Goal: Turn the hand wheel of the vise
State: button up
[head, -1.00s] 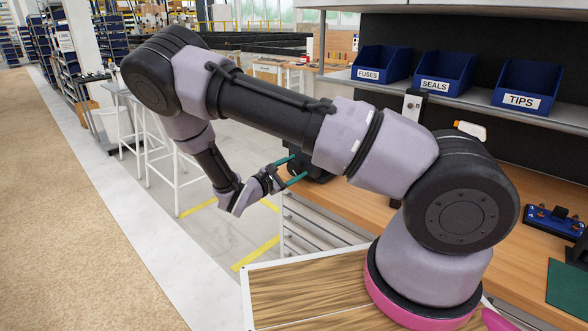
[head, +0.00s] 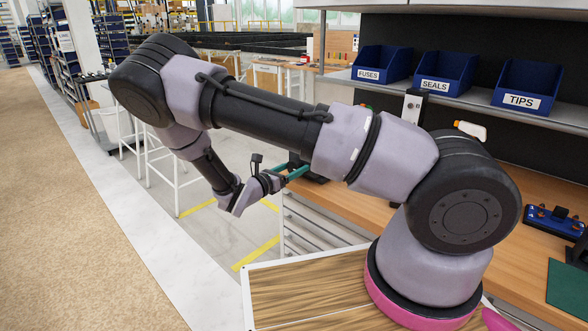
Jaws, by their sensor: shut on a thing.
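My gripper (head: 297,172) with teal fingers is at the left end of the wooden workbench, at the end of my bent arm. Its fingers are close together and shut at the dark vise (head: 318,178), on what appears to be its hand wheel. The wheel is too small and too covered by the fingers to make out its rim or angle. Only a dark part of the vise shows; my forearm hides much of the area behind it.
The workbench (head: 370,207) runs to the right under a shelf with blue bins labelled FUSES (head: 369,74), SEALS (head: 436,86) and TIPS (head: 521,101). A blue fixture (head: 552,222) and green mat (head: 568,286) lie at right. White stools (head: 165,160) stand left; the floor aisle is clear.

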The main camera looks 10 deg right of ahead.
jog(key=shift+w+d+n, duration=0.1)
jog(key=shift+d+n, duration=0.05)
jog(key=shift+n, duration=0.25)
jog(key=o, duration=1.3)
jog(key=shift+o, duration=0.2)
jog(key=v, duration=1)
jog(key=shift+s+a, duration=0.25)
jog(key=shift+a, duration=0.1)
